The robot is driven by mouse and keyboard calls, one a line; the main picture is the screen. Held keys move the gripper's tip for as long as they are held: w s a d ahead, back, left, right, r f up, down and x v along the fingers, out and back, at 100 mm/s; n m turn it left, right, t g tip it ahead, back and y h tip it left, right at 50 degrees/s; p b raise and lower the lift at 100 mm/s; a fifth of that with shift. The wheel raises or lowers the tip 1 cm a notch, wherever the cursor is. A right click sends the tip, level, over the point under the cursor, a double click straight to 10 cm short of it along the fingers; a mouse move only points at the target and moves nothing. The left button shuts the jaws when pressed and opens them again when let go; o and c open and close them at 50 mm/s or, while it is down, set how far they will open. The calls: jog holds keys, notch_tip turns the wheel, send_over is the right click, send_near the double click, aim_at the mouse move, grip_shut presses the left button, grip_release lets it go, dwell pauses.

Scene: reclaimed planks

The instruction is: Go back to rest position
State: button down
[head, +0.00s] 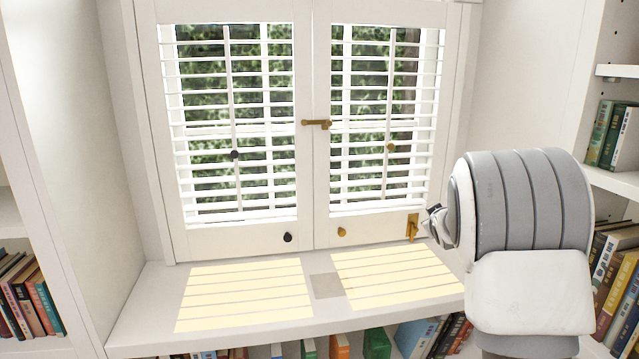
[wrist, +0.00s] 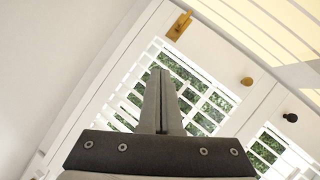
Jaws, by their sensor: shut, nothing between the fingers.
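My gripper (wrist: 160,72) is shut and empty in the wrist view, its two fingers pressed together and pointing up the picture in front of the shutters. In the head view my arm is at the right, and a small metallic part of its end shows near the brass latch at the lower right of the shutters (head: 312,238). Most of the gripper is hidden there behind the arm. The latch (head: 412,227) also shows in the wrist view (wrist: 177,26), beyond the fingertips. I cannot tell the exact gap between them.
The white window sill (head: 140,318) is bare apart from sunlit stripes and a small grey patch. A brass bar (head: 316,123) crosses the middle of the closed shutters. Bookshelves stand at left and right (head: 610,178), with more books below the sill.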

jog(key=s+a+r+m+g, duration=0.1)
jog(key=s+a+r, duration=0.1)
jog(key=s, duration=0.4)
jog(key=s+a+r+m+g, duration=0.1)
jog(key=s+a+r+m, duration=0.15)
jog(key=s, duration=0.35)
jog(key=s+a+f+g+y, duration=0.15)
jog(key=s+a, duration=0.25)
jog(key=s, duration=0.7)
jog(key=s+a+g+y, duration=0.1)
jog(key=s+a+g, duration=0.15)
jog(key=s, duration=0.85)
jog(key=s+a+f+g+y, duration=0.15)
jog(key=s+a, duration=0.25)
jog(key=s, duration=0.8)
notch_tip(320, 180, up, 22)
jog(key=p, duration=2.2)
jog(key=shift+w+m+h, duration=0.35)
jog(key=shift+m+h, duration=0.05)
jog(key=shift+m, duration=0.05)
